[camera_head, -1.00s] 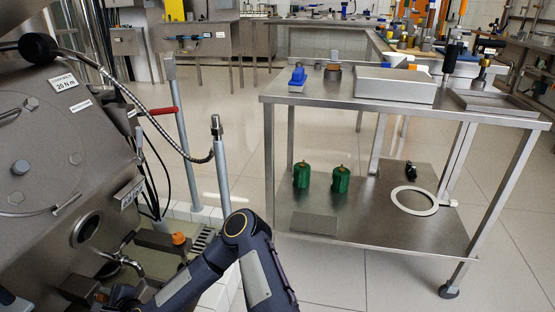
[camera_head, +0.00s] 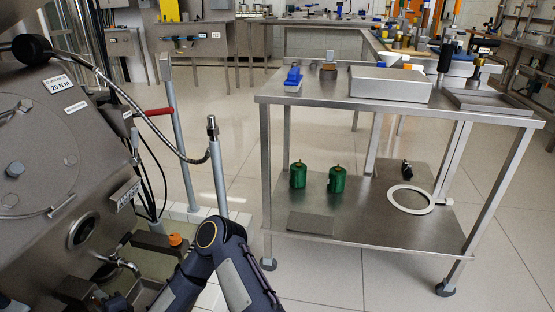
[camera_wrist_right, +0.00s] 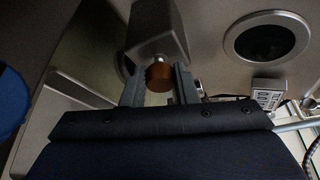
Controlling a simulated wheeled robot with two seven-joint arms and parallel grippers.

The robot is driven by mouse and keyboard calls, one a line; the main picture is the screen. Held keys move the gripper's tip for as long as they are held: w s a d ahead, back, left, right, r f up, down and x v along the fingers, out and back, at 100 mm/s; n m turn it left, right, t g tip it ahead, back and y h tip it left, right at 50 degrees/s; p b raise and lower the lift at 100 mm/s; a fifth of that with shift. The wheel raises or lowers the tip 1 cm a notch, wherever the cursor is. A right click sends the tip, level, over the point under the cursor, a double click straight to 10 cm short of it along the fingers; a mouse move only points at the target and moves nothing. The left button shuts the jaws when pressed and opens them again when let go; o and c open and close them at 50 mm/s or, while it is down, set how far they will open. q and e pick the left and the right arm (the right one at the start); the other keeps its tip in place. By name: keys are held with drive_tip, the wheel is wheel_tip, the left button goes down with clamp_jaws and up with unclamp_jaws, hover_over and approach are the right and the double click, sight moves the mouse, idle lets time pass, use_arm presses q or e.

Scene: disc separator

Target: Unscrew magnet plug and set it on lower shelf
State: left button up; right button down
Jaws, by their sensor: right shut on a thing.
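In the right wrist view, an orange-brown round plug (camera_wrist_right: 159,77) sits between the fingers of my right gripper (camera_wrist_right: 160,90), which is shut on it. The plug is against a grey metal block; I cannot tell whether its thread is still engaged. In the head view my right arm reaches down to the lower left, and its fingers and the held plug are not clearly visible. The lower shelf (camera_head: 400,232) of the steel cart is at the right. My left gripper is not in view.
Two green canisters (camera_head: 298,176), a grey mat (camera_head: 310,224), a white ring (camera_head: 411,199) and a small black item (camera_head: 406,168) lie on the lower shelf. Its front middle is bare. A grey post (camera_head: 218,180) stands between machine (camera_head: 40,150) and cart.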

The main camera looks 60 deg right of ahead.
drive_tip(key=n+t, duration=0.1)
drive_tip(key=n, duration=0.1)
drive_tip(key=shift+n, duration=0.4)
drive_tip(key=n+t, duration=0.1)
drive_tip(key=n, duration=0.2)
drive_tip(key=shift+f, duration=0.1)
drive_tip(key=n+t, duration=0.1)
drive_tip(key=n, duration=0.2)
drive_tip(key=shift+f+t, duration=0.1)
drive_tip(key=shift+t, duration=0.2)
drive_tip(key=c, duration=1.1)
unclamp_jaws()
drive_tip(key=shift+o, duration=0.2)
